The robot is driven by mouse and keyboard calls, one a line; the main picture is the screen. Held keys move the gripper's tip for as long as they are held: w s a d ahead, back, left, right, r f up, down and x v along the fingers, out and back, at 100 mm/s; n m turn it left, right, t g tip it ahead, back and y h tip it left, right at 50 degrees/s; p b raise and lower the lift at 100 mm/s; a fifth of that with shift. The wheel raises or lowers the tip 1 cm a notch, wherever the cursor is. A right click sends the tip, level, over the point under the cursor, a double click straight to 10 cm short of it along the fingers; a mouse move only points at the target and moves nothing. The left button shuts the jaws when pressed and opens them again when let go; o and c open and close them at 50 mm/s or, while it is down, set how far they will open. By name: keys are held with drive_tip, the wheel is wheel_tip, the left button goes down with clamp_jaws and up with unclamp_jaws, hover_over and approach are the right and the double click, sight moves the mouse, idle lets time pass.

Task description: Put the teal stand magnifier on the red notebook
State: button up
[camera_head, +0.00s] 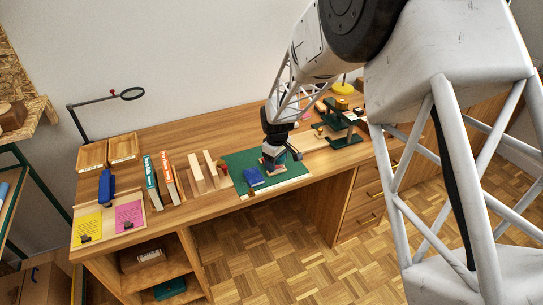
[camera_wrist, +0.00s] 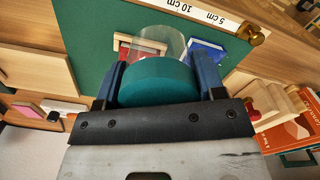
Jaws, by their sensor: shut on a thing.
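My gripper (camera_head: 272,158) is low over the green mat, shut on the teal stand magnifier (camera_wrist: 160,82). In the wrist view the magnifier's round teal body sits between the two blue fingers, with its clear cylinder (camera_wrist: 160,41) reaching beyond them. A small red and cream item (camera_wrist: 127,46), which looks like the red notebook, lies on the mat partly hidden behind the cylinder. I cannot tell whether the magnifier touches it. In the head view my gripper mostly covers this spot.
A blue notebook (camera_head: 253,177) lies on the green mat (camera_head: 238,161), beside the red item. A ruler (camera_wrist: 203,8) runs along the mat's edge near a brass knob (camera_wrist: 251,35). Upright books (camera_head: 169,178) and wooden blocks stand left; a dark green stand (camera_head: 340,124) stands right.

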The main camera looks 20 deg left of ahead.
drive_tip(key=w+a, duration=0.1)
drive_tip(key=w, duration=0.1)
drive_tip(key=w+a, duration=0.1)
drive_tip(key=w, duration=0.1)
drive_tip(key=w+a, duration=0.2)
drive_tip(key=shift+w+f, duration=0.15)
drive_tip(key=shift+f, duration=0.15)
drive_tip(key=shift+w+a+f, duration=0.1)
drive_tip(key=shift+w, duration=0.1)
drive_tip(key=shift+w+a+f, duration=0.1)
drive_tip(key=shift+w+f, duration=0.05)
drive_tip(key=shift+f, duration=1.6)
drive_tip(key=shift+f, duration=0.1)
drive_tip(key=o, duration=1.1)
wheel_tip(320, 180, up, 12)
